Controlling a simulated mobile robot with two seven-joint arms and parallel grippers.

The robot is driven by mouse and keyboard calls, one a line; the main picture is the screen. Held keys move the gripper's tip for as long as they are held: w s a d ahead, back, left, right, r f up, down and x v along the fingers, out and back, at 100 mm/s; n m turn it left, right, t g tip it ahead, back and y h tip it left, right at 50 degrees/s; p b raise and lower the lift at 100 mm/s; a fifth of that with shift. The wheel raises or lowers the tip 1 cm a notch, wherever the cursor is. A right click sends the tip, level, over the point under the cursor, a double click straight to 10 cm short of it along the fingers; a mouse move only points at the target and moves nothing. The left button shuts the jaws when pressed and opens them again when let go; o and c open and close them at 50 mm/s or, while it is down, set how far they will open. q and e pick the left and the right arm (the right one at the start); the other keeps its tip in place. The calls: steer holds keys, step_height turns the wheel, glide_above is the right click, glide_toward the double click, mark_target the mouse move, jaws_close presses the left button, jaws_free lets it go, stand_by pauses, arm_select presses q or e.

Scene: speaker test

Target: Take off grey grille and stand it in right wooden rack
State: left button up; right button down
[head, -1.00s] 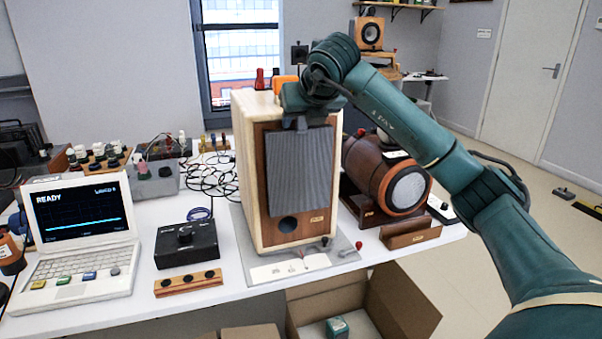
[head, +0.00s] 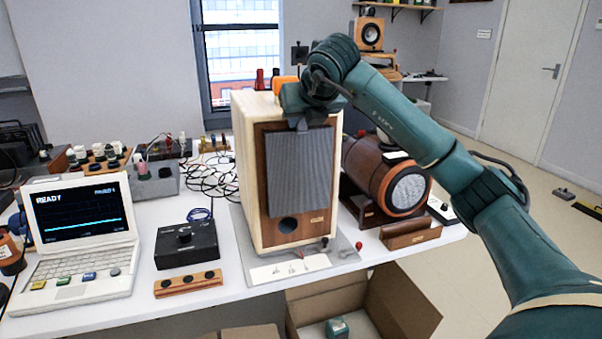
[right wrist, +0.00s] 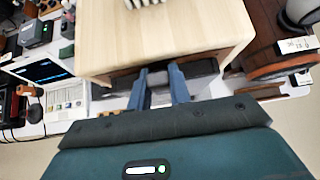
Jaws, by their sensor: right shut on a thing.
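The grey grille (head: 300,172) is a ribbed upright panel at the front of the pale wooden speaker cabinet (head: 243,170). My right gripper (head: 300,122) is at the grille's top edge, shut on it. The right wrist view shows the two fingers (right wrist: 160,88) at the grille's top edge (right wrist: 200,68), close along the cabinet's front. I cannot tell whether there is a gap between grille and cabinet. The right wooden rack (head: 411,235) is a low brown slotted block on the table, right of the cabinet, and looks empty. My left gripper is out of view.
A brown cylindrical speaker (head: 385,178) stands behind the rack. A black box (head: 186,245), a wooden block with holes (head: 188,283) and a laptop (head: 83,240) are on the left. An open cardboard box (head: 365,305) is below the table (head: 235,291)'s front edge.

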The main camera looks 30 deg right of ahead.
steer(key=shift+r+p, duration=0.4)
steer(key=shift+r, duration=0.25)
stand_by(0.4)
steer(key=shift+s, duration=0.2)
stand_by(0.4)
steer(key=shift+s+a+f+b, duration=0.15)
steer(key=shift+s+b, duration=0.2)
steer(key=shift+s, duration=0.2)
steer(key=shift+s+a+r+b, duration=0.1)
steer(key=shift+s+a+b, duration=0.05)
steer(key=shift+s+b, duration=0.3)
steer(key=shift+s+a+b, duration=0.25)
steer(key=shift+s+b, duration=0.2)
steer(key=shift+s, duration=0.7)
steer(key=shift+s+a+b, duration=0.25)
steer(key=shift+s+b, duration=0.15)
steer(key=shift+s, duration=0.7)
